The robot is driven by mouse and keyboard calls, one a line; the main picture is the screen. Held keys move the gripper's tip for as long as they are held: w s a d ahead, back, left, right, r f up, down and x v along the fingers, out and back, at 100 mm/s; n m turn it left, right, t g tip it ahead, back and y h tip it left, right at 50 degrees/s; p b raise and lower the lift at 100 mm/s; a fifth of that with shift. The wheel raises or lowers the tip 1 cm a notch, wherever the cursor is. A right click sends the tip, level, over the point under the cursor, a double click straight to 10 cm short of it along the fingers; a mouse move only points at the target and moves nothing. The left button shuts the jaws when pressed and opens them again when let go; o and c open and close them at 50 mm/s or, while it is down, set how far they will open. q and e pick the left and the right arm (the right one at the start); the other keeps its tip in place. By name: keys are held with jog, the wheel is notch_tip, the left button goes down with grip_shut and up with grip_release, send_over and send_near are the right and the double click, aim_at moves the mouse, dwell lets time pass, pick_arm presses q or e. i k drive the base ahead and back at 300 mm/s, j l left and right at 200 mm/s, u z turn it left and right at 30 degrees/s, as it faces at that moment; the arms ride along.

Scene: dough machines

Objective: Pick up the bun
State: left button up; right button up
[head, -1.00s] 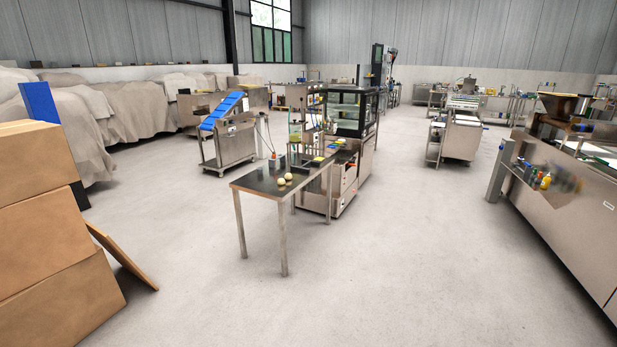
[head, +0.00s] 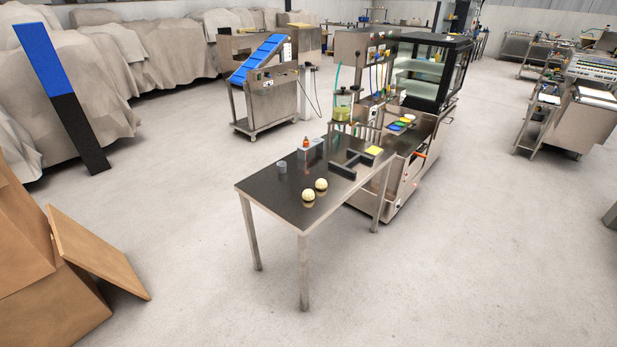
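Two round pale buns sit close together on a dark-topped metal table (head: 262,187). The nearer bun (head: 308,195) is a little left of the farther bun (head: 321,184). Both lie near the table's front right edge. The table is some way ahead of me across the floor. Neither of my grippers shows in the head view.
On the table are a small grey cup (head: 282,167), a red-topped item (head: 306,144) and a black frame (head: 352,165). A machine with a glass case (head: 432,70) stands behind. Cardboard boxes (head: 30,250) and a leaning board (head: 95,252) are at left. The floor in front is clear.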

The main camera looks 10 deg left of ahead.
aim_at(307, 195)
jog(key=i+l+u, duration=0.15)
jog(key=i+u, duration=0.3)
jog(key=i, duration=0.15)
jog(key=i+l+u, duration=0.9)
jog(key=i+l, duration=0.05)
jog(key=i, duration=0.05)
